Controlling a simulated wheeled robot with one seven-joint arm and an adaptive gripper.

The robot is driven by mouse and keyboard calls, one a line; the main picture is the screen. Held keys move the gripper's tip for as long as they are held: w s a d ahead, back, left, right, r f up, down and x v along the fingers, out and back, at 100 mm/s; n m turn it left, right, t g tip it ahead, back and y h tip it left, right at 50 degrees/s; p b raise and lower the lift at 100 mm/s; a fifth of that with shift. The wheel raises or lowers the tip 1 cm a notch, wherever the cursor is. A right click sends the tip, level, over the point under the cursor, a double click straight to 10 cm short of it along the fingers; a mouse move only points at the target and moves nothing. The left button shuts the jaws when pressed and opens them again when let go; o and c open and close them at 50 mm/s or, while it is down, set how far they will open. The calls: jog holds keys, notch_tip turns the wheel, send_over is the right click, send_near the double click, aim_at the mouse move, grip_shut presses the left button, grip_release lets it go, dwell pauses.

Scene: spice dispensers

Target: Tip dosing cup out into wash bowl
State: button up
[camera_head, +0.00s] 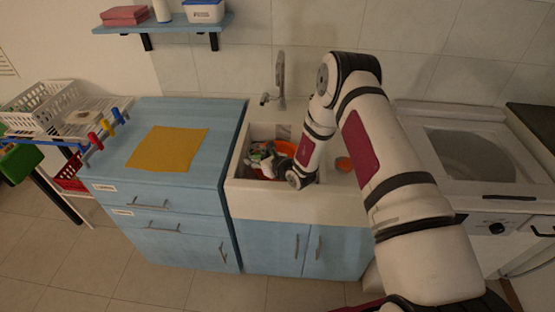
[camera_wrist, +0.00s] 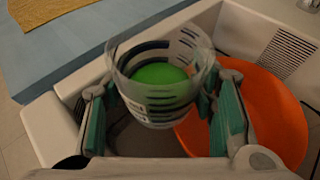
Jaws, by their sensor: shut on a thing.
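The dosing cup (camera_wrist: 160,95) is clear, with dark printed marks and bright green contents in it. In the wrist view it stands between the two teal-padded fingers of my gripper (camera_wrist: 160,112), which is shut on it. The cup looks roughly upright. The orange wash bowl (camera_wrist: 275,115) lies below and to the right in the wrist view, inside the sink basin. In the head view the wash bowl (camera_head: 285,148) shows only in part. My gripper (camera_head: 268,160) is over the sink there, and my arm hides some of the bowl and cup.
The white sink (camera_head: 280,206) has a tap (camera_head: 280,80) at its back wall. A blue counter with a yellow cloth (camera_head: 167,148) stands at left. A white machine (camera_head: 470,150) stands at right.

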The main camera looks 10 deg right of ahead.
jog(key=shift+w+d+f+m+g+y+b, duration=0.35)
jog(key=shift+w+d+f+m+b, duration=0.2)
jog(key=shift+b, duration=0.6)
jog(key=w+m+g+y+b, duration=0.1)
jog(key=b, duration=0.1)
jog(key=shift+d+f+b, duration=0.35)
jog(key=f+b, duration=0.1)
jog(key=d+f+m+b, duration=0.1)
jog(key=b, duration=0.1)
jog(key=w+f+m+g+y+b, duration=0.1)
jog(key=b, duration=0.1)
jog(key=shift+w+d+f, duration=0.1)
jog(key=shift+d+f, duration=0.15)
jog(key=shift+f, duration=0.15)
jog(key=shift+f+m+b, duration=0.25)
jog(key=shift+b, duration=0.35)
jog(key=shift+d, duration=0.1)
jog(key=shift+d+f, duration=0.1)
jog(key=shift+g+y+b, duration=0.25)
jog(key=shift+b, duration=0.2)
jog(key=shift+w+d+r+m+b, duration=0.1)
jog(key=shift+r+m+b, duration=0.3)
jog(key=shift+m+b, duration=0.15)
jog(key=shift+w+d+r+m+g+y+b, duration=0.1)
jog(key=shift+r+m+g+y+b, duration=0.45)
jog(key=shift+m+y+b, duration=0.3)
jog(key=shift+d+r+m+g+y+b, duration=0.1)
jog(key=shift+r+m+g+y+b, duration=0.25)
jog(key=shift+r+m+y+b, duration=0.45)
